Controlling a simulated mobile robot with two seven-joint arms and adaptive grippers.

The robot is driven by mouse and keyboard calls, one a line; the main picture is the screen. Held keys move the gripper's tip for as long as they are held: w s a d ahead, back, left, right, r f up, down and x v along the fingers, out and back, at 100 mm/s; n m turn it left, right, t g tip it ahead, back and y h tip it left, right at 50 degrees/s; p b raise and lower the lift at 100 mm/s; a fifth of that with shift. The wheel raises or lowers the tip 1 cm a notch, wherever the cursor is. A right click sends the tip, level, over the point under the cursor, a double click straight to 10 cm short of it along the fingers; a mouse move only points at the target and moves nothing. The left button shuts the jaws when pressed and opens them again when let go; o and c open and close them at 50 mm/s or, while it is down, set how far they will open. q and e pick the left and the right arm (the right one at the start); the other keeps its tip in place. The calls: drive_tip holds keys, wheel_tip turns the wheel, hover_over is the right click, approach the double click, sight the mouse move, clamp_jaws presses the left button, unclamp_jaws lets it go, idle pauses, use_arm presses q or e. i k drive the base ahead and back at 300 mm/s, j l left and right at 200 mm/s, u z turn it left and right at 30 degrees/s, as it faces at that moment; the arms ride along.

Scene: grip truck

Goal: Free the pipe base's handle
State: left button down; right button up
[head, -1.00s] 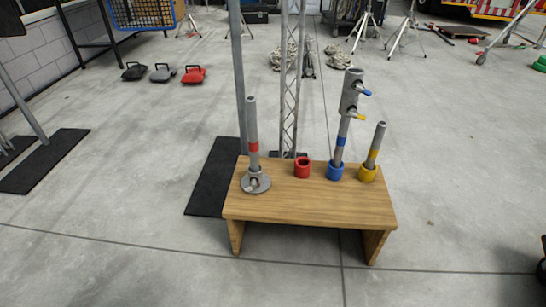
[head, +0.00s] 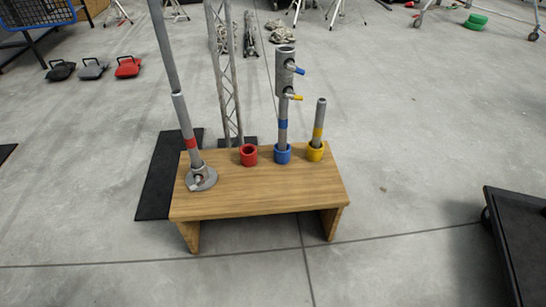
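The pipe base (head: 201,179) is a round grey metal foot at the left end of a wooden bench (head: 262,193). A grey pipe with a red band (head: 189,135) stands in it and leans a little to the left. A small light part, perhaps the handle (head: 195,187), shows at the front of the base; its details are too small to tell. Neither of my grippers is in view.
A red cup (head: 249,155) sits on the bench. A blue cup (head: 283,154) holds a blue-banded pipe with a clamp (head: 286,73), and a yellow cup (head: 315,151) holds a shorter pipe. A truss (head: 224,80) stands behind. A dark cart (head: 520,240) is at right.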

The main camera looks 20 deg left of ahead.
sight(198, 182)
drive_tip(key=j+z, duration=0.85)
drive_tip(key=k+j+z, duration=0.2)
drive_tip(key=j, duration=0.2)
drive_tip(key=j+z, duration=0.2)
drive_tip(key=j, duration=0.15)
drive_tip(key=k+j+z, duration=0.2)
drive_tip(key=j, duration=0.15)
drive_tip(key=k+j+z, duration=0.1)
drive_tip(key=k+j, duration=0.15)
drive_tip(key=j, duration=0.25)
drive_tip(key=k+j+z, duration=0.1)
drive_tip(key=k+j, duration=0.2)
drive_tip(key=j, duration=0.15)
drive_tip(key=k+j, duration=0.2)
drive_tip(key=j, duration=0.15)
drive_tip(key=k+j, duration=0.2)
drive_tip(key=j, duration=0.15)
drive_tip(key=k+j, duration=0.2)
drive_tip(key=j, duration=0.15)
drive_tip(key=k+j, duration=0.2)
drive_tip(key=j, duration=0.15)
drive_tip(key=i+j, duration=0.4)
drive_tip(key=j, duration=0.1)
